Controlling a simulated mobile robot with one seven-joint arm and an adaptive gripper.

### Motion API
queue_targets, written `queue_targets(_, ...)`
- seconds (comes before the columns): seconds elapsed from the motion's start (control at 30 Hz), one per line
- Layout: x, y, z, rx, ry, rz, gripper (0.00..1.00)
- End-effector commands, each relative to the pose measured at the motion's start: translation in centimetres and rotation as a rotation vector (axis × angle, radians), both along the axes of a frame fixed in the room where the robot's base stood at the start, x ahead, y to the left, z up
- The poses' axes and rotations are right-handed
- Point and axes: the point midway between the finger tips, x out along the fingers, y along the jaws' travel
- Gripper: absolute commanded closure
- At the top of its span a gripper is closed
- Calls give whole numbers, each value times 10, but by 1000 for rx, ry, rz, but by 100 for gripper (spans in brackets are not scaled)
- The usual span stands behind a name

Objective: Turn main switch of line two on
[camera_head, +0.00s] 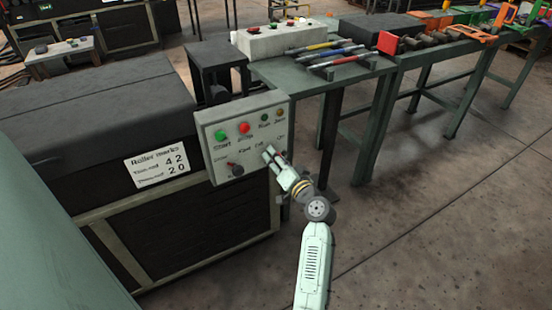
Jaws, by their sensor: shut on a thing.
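A pale grey control panel (240,130) is fixed at the right end of the dark machine. It carries a green button (220,136) marked Start, a red button (244,127), two small lamps at top right and a dark knob (237,170) at lower left. My gripper (269,153) is at the panel's lower right, by a small label that seems to read Off. Its jaws are shut on a switch there, which the fingers hide. The switch's position cannot be seen. No line number is legible on this panel.
A white sign (157,165) reading Roller marks is on the dark machine (90,130). A green bench (330,82) behind holds coloured-handled tools and a light box (270,38) with buttons. Another button box (58,50) stands back left. The floor at right is clear.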

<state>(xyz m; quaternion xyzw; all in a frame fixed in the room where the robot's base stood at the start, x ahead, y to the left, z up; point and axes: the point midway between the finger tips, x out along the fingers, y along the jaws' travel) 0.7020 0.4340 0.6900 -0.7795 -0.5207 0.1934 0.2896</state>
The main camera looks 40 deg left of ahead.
Motion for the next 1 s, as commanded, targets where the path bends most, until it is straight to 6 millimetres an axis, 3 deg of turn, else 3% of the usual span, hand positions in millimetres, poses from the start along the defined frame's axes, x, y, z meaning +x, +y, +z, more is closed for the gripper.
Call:
queue_targets(0.6, -1, 0, 1, 217, 530, 2, 98)
queue_targets(1.0, -1, 0, 0, 309, 751, 2, 98)
